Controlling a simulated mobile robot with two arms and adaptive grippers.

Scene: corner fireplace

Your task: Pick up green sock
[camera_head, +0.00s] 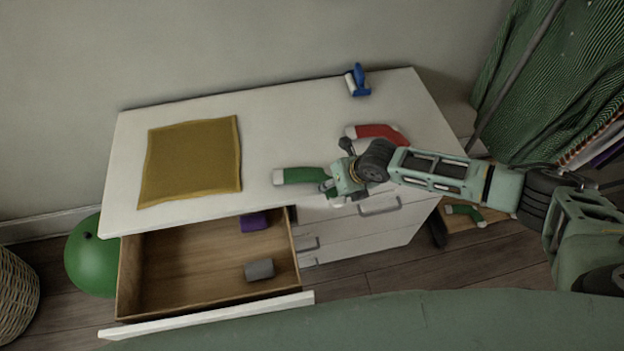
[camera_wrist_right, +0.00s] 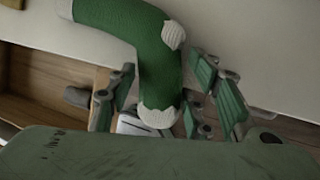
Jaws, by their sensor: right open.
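A green sock (camera_head: 302,175) with white ends lies near the front edge of the white desk. In the right wrist view the green sock (camera_wrist_right: 152,52) is bent, and its white toe end reaches down between my fingers. My right gripper (camera_head: 333,186) is over the right part of the sock and hides some of it. In the right wrist view the gripper (camera_wrist_right: 160,88) is open, with one finger on each side of the sock. I cannot tell whether the fingers touch it. A second green sock (camera_head: 464,211) lies lower down at the right. My left gripper is out of view.
The white desk (camera_head: 270,140) also bears a yellow cloth (camera_head: 190,160), a red sock (camera_head: 378,132) and a blue stamp-like object (camera_head: 358,80). An open drawer (camera_head: 190,275) holds a purple and a grey item. A green ball (camera_head: 90,262) is at the left.

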